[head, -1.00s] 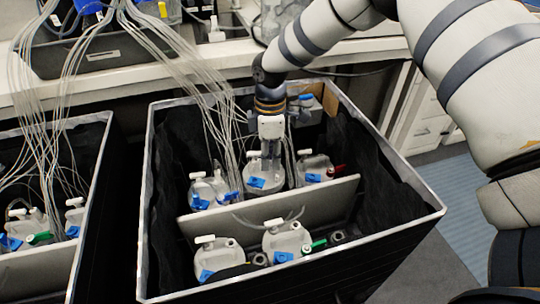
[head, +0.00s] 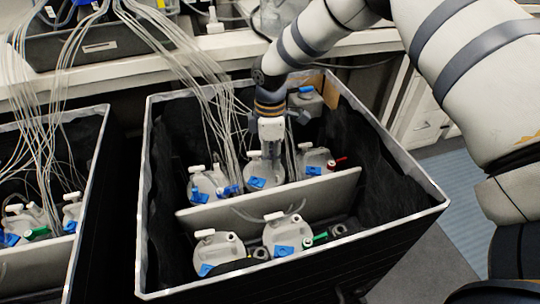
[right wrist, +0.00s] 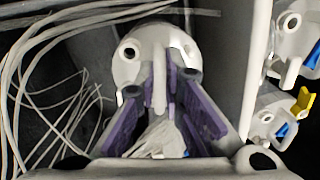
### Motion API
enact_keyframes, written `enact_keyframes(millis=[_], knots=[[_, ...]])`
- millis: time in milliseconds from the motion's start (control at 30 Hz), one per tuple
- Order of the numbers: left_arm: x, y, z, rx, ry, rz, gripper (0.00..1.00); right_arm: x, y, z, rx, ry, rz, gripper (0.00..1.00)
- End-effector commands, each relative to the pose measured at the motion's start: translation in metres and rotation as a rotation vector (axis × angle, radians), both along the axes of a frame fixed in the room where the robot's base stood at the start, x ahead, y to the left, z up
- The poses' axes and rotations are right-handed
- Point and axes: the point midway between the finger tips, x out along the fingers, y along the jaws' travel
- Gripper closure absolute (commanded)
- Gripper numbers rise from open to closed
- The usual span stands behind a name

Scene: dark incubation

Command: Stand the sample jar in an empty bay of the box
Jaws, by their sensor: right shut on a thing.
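The sample jar (head: 262,174) is a pale, round-lidded jar with a blue tag, inside the black box (head: 398,228) behind its pale divider (head: 325,190). My right gripper (head: 267,150) reaches down into the box and is shut on the jar's top. In the right wrist view the purple fingers of my right gripper (right wrist: 165,85) close on the upright post of the jar's lid (right wrist: 130,60). The jar looks upright; whether its base touches the floor is hidden. My left gripper is not in view.
Similar jars stand close on the left (head: 207,183) and right (head: 315,163), and two more (head: 284,236) stand in front of the divider. Thin tubes (head: 218,130) hang down beside my gripper. Another box (head: 88,190) stands at the left. The box's right side has dark free room.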

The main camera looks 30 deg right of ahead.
Motion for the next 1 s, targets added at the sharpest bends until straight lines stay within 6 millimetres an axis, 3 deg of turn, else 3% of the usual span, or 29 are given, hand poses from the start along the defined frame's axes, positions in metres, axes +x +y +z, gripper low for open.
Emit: enact_keyframes(millis=[667, 700, 767, 1000], knots=[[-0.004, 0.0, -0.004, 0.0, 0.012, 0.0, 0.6, -0.003, 0.001, -0.015, 0.002, 0.008, 0.0, 1.0], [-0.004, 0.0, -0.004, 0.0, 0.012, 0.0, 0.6, -0.003, 0.001, -0.016, 0.001, 0.008, 0.001, 0.82], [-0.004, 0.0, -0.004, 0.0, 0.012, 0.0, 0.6, -0.003, 0.001, -0.016, 0.001, 0.008, 0.001, 0.68], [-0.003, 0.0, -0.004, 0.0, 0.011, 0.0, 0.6, -0.001, 0.0, -0.013, 0.001, 0.004, 0.0, 0.68]])
